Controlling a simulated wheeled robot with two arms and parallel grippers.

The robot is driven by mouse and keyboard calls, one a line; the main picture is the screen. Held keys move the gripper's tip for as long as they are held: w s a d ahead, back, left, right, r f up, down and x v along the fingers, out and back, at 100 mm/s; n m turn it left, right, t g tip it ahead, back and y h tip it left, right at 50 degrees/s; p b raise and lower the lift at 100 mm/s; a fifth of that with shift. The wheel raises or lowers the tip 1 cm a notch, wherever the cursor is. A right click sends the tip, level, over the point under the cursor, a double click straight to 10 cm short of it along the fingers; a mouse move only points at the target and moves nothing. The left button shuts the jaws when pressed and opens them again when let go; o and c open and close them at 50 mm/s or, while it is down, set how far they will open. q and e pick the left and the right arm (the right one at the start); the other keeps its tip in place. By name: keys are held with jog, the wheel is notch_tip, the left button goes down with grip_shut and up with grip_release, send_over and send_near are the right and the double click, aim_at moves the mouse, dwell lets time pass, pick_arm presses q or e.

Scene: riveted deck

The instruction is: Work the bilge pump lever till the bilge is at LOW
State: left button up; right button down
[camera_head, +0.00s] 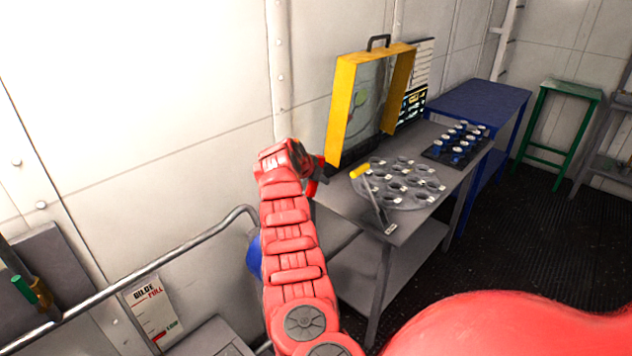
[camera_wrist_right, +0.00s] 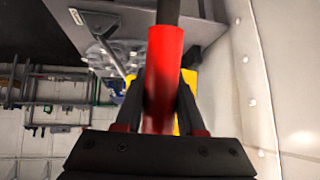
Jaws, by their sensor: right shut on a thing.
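My right gripper (camera_wrist_right: 158,100) is shut around the red grip of the pump lever (camera_wrist_right: 165,58). The lever's dark shaft runs on past the grip to the top of the wrist view. In the head view my red arm reaches up the middle, and the gripper (camera_head: 311,168) is at its far end beside the grey bench; the lever is mostly hidden there. My left gripper is out of view.
The grey bench (camera_head: 409,228) carries an open yellow case (camera_head: 343,105), a round tray with holes (camera_head: 403,201), a yellow-tipped lever (camera_head: 374,195) and a rack of blue items (camera_head: 451,155). A metal handrail (camera_head: 160,262) crosses the left. Dark floor (camera_head: 560,240) is clear at right.

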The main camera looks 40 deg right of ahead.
jog(key=shift+f, duration=0.1)
dwell(0.3)
jog(key=c, duration=0.5)
grip_release()
jog(key=shift+a+r, duration=0.35)
jog(key=shift+a, duration=0.05)
jog(key=shift+b+v, duration=1.5)
jog(key=shift+v, duration=6.65)
jog(key=shift+s, duration=0.1)
